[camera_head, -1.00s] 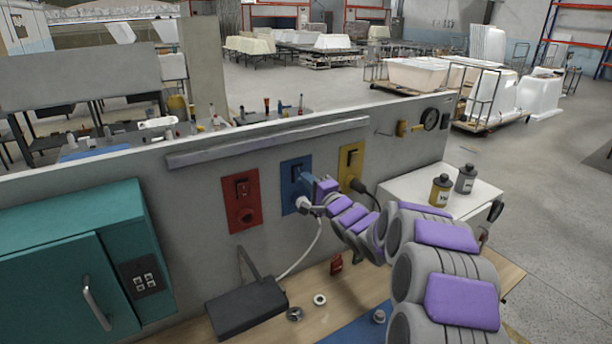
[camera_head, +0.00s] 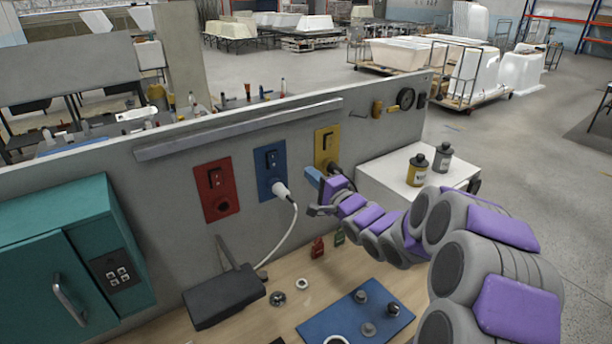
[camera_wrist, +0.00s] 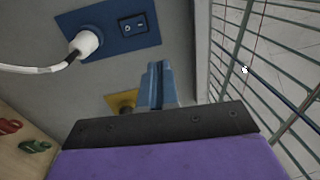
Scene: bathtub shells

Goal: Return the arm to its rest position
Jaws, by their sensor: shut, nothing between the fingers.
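My gripper (camera_head: 314,178) is at the end of my purple and grey arm, in the air in front of the wall panel, to the right of the blue outlet plate. Its blue fingers are together and empty, and they also show in the wrist view (camera_wrist: 157,86). A white plug (camera_head: 281,190) with a white cable sits in the blue outlet plate (camera_head: 268,160). The plug also shows at the upper left of the wrist view (camera_wrist: 85,43), apart from the fingers.
A red plate (camera_head: 214,178) and a yellow plate (camera_head: 326,140) flank the blue one. Below are a black box (camera_head: 224,298), a blue mat (camera_head: 340,318) with metal parts, and small rings. A teal cabinet (camera_head: 60,250) stands left; a white cabinet (camera_head: 390,185) with two bottles stands right.

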